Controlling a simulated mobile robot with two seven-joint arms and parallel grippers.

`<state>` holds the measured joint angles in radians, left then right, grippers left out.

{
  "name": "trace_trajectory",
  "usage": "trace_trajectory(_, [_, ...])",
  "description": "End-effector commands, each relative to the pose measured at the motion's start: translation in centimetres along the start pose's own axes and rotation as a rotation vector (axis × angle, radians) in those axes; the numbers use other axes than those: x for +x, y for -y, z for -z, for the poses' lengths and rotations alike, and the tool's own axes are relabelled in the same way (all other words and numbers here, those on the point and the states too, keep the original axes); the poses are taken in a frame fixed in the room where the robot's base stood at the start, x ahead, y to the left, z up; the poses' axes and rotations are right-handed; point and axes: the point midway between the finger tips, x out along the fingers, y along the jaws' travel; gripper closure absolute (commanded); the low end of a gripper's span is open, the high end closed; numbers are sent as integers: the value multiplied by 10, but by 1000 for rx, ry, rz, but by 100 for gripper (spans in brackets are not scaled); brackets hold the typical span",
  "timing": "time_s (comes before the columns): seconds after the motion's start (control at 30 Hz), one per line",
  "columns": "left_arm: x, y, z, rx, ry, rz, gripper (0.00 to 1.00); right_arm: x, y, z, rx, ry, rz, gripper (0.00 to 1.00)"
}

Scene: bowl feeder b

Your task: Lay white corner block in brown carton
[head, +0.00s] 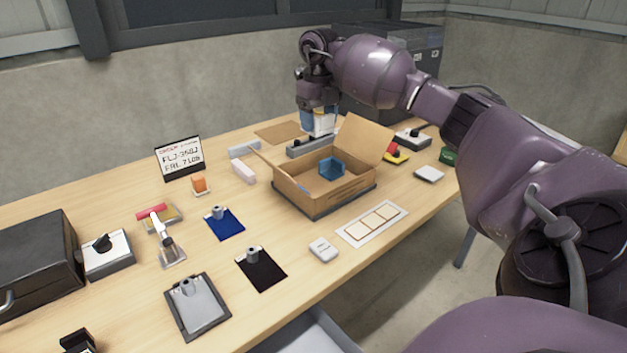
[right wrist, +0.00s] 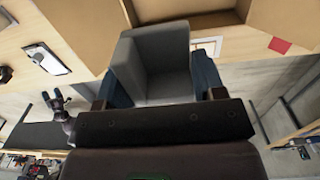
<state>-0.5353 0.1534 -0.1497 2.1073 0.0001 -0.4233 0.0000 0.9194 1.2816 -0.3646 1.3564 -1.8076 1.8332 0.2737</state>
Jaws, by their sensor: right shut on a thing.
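The white corner block (right wrist: 150,62) is held between the blue fingers of my right gripper (right wrist: 151,85) in the right wrist view, where it looks grey in shade. In the head view my right gripper (head: 319,122) is above the table, just behind the open brown carton (head: 318,191), with the white block partly hidden between its fingers. The carton's flaps stand open, and a blue block (head: 332,168) lies inside it. In the right wrist view the carton (right wrist: 85,25) fills the top. A small dark gripper, my left (right wrist: 52,100), shows at the left with its fingers apart.
A grey rail-like piece (head: 311,147) lies behind the carton. A white panel with squares (head: 372,224) and a small white box (head: 323,249) lie in front. Clipboards and switch boxes fill the left.

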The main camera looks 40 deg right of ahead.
Motion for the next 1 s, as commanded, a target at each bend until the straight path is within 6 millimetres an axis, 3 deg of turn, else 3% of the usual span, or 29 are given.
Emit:
trace_trajectory(0.17, [-3, -1, -9, -6, 18, 2, 12, 26, 0, 0, -1, -4, -1, 63])
trace_trajectory(0.3, [-3, -1, -15, -7, 29, 2, 12, 58, 0, 1, -1, -6, -1, 63])
trace_trajectory(0.7, [4, -2, -16, -5, 26, 0, 12, 140, 0, 0, 0, -4, -1, 63])
trace_trajectory(1.0, [7, 0, -10, 5, 12, -3, 12, 159, 0, 0, 0, 0, 0, 63])
